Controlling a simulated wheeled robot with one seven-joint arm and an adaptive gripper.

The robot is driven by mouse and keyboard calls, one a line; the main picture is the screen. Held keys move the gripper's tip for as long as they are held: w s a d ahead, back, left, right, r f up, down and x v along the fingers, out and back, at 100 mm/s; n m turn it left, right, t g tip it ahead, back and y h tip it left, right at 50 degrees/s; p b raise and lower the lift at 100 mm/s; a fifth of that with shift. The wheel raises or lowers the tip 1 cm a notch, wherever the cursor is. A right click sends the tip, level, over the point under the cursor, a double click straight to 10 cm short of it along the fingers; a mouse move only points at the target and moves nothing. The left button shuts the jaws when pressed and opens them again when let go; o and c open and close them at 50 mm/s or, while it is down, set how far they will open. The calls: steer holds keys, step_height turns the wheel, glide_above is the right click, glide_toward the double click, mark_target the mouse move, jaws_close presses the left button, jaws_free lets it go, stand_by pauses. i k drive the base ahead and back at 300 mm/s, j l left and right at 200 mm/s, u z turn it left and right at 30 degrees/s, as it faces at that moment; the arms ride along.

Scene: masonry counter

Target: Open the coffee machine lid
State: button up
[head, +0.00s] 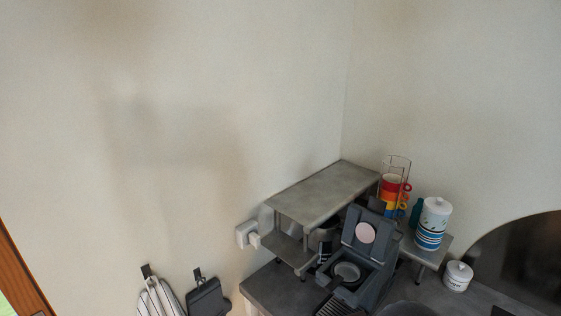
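The coffee machine (372,289) is a dark grey body on the counter in the corner, at the lower right of the head view. A dark grey panel that looks like its lid (359,245) stands raised at the back of the machine, with a pale pink disc on its inner face. In front of it, a round metallic recess shows in the top of the machine. My gripper is not in view.
A grey shelf (318,193) stands behind and left of the machine. Stacked coloured cups (391,186), a striped canister (431,224) and a white lidded jar (457,276) stand to the right. Towels hang at lower left. A dark rounded shape (405,309) is cut off at the bottom edge.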

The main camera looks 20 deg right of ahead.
mark_target(367, 230)
steer(key=i+j+z, duration=0.2)
steer(key=z, duration=0.25)
steer(key=i+j+z, duration=0.4)
steer(key=k+l, duration=0.1)
